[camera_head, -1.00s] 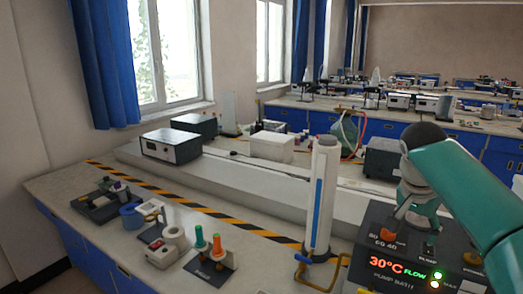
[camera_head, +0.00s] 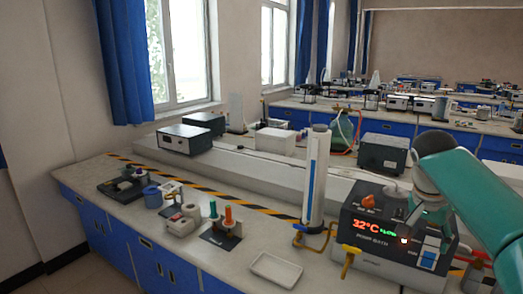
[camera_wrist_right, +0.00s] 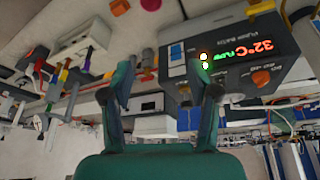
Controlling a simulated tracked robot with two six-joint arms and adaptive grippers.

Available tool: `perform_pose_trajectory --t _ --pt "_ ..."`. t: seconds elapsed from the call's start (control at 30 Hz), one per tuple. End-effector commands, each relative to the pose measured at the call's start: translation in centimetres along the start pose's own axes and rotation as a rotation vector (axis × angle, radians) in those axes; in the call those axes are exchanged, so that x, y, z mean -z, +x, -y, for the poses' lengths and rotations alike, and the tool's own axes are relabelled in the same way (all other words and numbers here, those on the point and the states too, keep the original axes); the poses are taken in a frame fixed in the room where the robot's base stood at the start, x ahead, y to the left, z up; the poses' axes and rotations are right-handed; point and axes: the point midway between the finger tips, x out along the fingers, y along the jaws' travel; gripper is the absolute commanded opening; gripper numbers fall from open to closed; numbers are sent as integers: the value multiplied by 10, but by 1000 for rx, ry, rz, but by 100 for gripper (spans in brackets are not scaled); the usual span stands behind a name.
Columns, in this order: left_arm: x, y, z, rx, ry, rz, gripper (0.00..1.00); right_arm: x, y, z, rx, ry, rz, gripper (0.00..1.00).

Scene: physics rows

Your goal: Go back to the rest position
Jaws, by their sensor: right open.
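My right arm, teal, comes in from the right in the head view. Its gripper (camera_head: 412,218) appears in front of the right part of the pump bath (camera_head: 365,232), a dark box with a lit 32°C display. In the right wrist view my right gripper (camera_wrist_right: 166,92) shows two teal fingers spread apart with nothing between them. The pump bath (camera_wrist_right: 235,62) is beyond the fingers there, tipped in the picture. Whether the gripper touches the bath cannot be told. My left gripper is not in view.
A white column (camera_head: 316,180) stands left of the bath, beside a yellow valve handle (camera_head: 348,258). An empty white tray (camera_head: 275,270) lies at the front. Orange and green bottles (camera_head: 228,214) stand on a dark plate further left. Bare bench (camera_head: 205,262) lies at front left.

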Motion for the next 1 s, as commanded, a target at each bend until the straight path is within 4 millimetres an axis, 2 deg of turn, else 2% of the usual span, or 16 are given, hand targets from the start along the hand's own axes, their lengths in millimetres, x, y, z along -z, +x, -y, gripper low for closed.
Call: perform_pose_trajectory --t 0.03,0.17,0.33,0.47,0.57,0.67,0.7,0.77,0.8,0.87,0.9,0.97,1.0 --pt "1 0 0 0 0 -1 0 -3 15 2 -25 -9 17 60" --pt "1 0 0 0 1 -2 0 -16 43 2 -85 -41 61 60" --pt "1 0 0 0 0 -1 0 -44 87 0 -163 -100 143 60" --pt "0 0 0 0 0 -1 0 -74 129 2 -201 -163 218 60" --pt "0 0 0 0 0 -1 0 -108 169 2 -215 -232 294 60" --pt "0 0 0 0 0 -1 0 -158 217 -1 -208 -325 398 60" --pt "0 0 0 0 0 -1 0 -182 236 -3 -194 -363 443 60" --pt "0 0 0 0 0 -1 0 -220 262 -9 -165 -417 514 60" --pt "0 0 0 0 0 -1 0 -247 277 -14 -142 -451 561 60" --pt "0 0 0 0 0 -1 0 -288 295 -23 -99 -493 630 60" --pt "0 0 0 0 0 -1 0 -316 306 -30 -65 -518 674 60" --pt "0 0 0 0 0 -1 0 -359 317 -43 -11 -547 738 60" --pt "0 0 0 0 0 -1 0 -388 321 -52 31 -563 775 60"
